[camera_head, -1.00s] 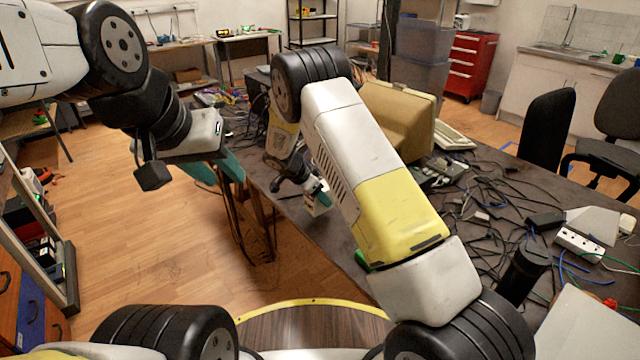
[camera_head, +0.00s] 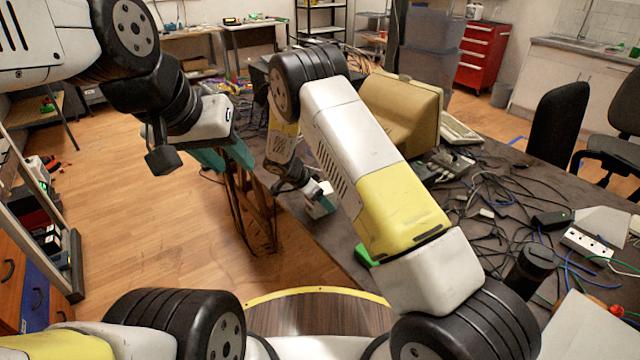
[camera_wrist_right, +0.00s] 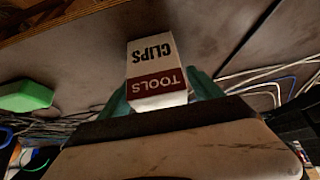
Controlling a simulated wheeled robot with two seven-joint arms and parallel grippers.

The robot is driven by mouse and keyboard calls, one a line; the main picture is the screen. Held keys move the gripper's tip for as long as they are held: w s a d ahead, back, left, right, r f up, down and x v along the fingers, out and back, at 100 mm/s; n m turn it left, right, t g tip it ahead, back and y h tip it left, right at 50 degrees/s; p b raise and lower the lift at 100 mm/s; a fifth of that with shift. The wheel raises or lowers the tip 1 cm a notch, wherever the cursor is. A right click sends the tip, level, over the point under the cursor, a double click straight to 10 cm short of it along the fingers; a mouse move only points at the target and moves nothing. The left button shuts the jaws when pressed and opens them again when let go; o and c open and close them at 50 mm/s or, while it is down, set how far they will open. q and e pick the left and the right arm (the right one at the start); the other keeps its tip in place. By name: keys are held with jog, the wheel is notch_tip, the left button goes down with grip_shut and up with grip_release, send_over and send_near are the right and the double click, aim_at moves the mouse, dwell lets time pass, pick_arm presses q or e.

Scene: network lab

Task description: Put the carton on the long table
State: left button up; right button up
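The carton (camera_wrist_right: 155,72) is a small white box with a dark red band, lettered "TOOLS CLIPS". In the right wrist view it sits between the teal fingers of my right gripper (camera_wrist_right: 160,97), which is shut on it. In the head view the carton (camera_head: 321,208) and right gripper (camera_head: 318,196) are partly hidden by my right arm, over the near left edge of the long table (camera_head: 345,232). I cannot tell whether the carton touches the dark tabletop. My left gripper (camera_head: 224,159) hangs over the floor left of the table, its teal fingers apart and empty.
Tangled cables (camera_head: 490,210), a beige monitor (camera_head: 400,110), a white power strip (camera_head: 587,243) and a black cylinder (camera_head: 528,270) crowd the table. A green object (camera_head: 364,256) lies near its edge. Black chairs (camera_head: 557,130) stand beyond. The dark strip around the carton looks clear.

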jog(key=v, duration=1.2)
jog(key=s+d+r+n+g+y, duration=0.15)
jog(key=s+d+r, duration=0.25)
jog(key=d+r, duration=0.5)
jog(key=s+d+r+n+t+y, duration=0.1)
jog(key=s+d+r+n+y, duration=0.25)
jog(key=s+r, duration=0.45)
jog(key=s+d+r+n+t+y, duration=0.1)
jog(key=s+d+r+n+y, duration=0.1)
jog(key=s+d+r, duration=0.5)
jog(key=s+r+n+t, duration=0.2)
jog(key=s+r+n, duration=0.1)
jog(key=s, duration=0.9)
jog(key=shift+n+y, duration=0.3)
jog(key=shift+n, duration=0.4)
